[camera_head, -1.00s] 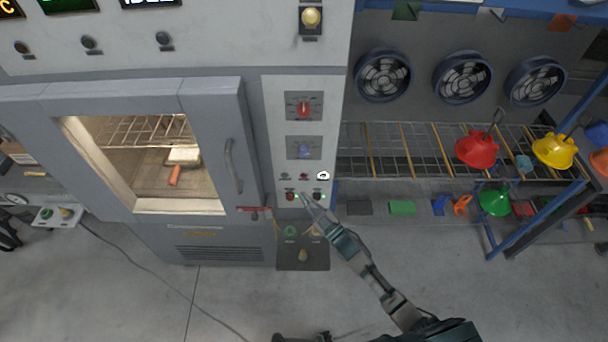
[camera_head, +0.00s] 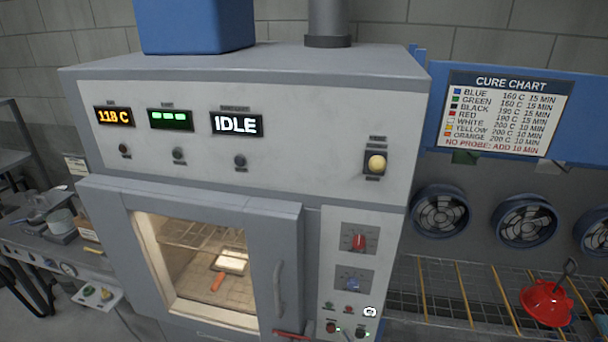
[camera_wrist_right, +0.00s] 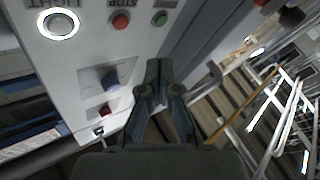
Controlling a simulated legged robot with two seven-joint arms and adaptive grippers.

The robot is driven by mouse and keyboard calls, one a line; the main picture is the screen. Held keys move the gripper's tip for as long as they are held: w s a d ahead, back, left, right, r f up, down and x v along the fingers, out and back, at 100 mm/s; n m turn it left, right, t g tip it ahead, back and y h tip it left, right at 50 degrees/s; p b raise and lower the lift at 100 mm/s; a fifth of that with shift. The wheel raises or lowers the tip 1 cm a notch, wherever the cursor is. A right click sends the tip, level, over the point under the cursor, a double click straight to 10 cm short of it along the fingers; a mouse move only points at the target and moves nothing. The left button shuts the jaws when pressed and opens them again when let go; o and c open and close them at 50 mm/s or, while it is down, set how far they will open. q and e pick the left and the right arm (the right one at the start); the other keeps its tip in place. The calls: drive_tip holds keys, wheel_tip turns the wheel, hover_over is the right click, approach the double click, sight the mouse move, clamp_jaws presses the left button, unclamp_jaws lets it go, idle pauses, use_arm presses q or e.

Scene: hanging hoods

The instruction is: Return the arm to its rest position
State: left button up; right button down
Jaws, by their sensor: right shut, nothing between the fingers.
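My right gripper shows only as a small tip (camera_head: 347,332) at the bottom edge of the head view, in front of the oven's lower control panel. In the right wrist view the fingers (camera_wrist_right: 158,72) are shut with nothing between them. Around them are a red button (camera_wrist_right: 121,22), a green button (camera_wrist_right: 160,18) and a blue knob (camera_wrist_right: 110,78), apart from the fingers as far as I can tell. Most of the right arm is below the head view. My left gripper is not in view.
The grey oven (camera_head: 240,180) shows IDLE on its display (camera_head: 236,124). Its door (camera_head: 262,250) looks shut. To the right are a wire rack (camera_head: 440,290), a red hood (camera_head: 546,303), blue fans (camera_head: 440,211) and a cure chart (camera_head: 505,112). A bench (camera_head: 60,250) stands left.

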drive_tip(key=s+d+f+m+g+h, duration=0.1)
drive_tip(key=s+f+m+g+h, duration=0.3)
drive_tip(key=s+f+h, duration=0.15)
drive_tip(key=s+d+f+m+g+h, duration=0.25)
drive_tip(key=s+g, duration=0.35)
drive_tip(key=s, duration=0.7)
drive_tip(key=s+d+f+m+g+h, duration=0.1)
drive_tip(key=s+d+f+m+g, duration=0.3)
drive_tip(key=s, duration=0.8)
drive_tip(key=s+a+f+n+g, duration=0.1)
drive_tip(key=s+f, duration=0.1)
drive_tip(key=f, duration=1.2)
drive_tip(key=s+a+f+n+g, duration=0.1)
drive_tip(key=f+n+g, duration=0.1)
drive_tip(key=f, duration=1.2)
drive_tip(key=s+d+f+b, duration=0.1)
drive_tip(key=s+d+f, duration=0.1)
drive_tip(key=s+f, duration=1.3)
drive_tip(key=shift+s+d+g, duration=0.35)
drive_tip(key=shift+s+g, duration=0.05)
drive_tip(key=shift+s, duration=0.55)
drive_tip(key=shift+f, duration=0.1)
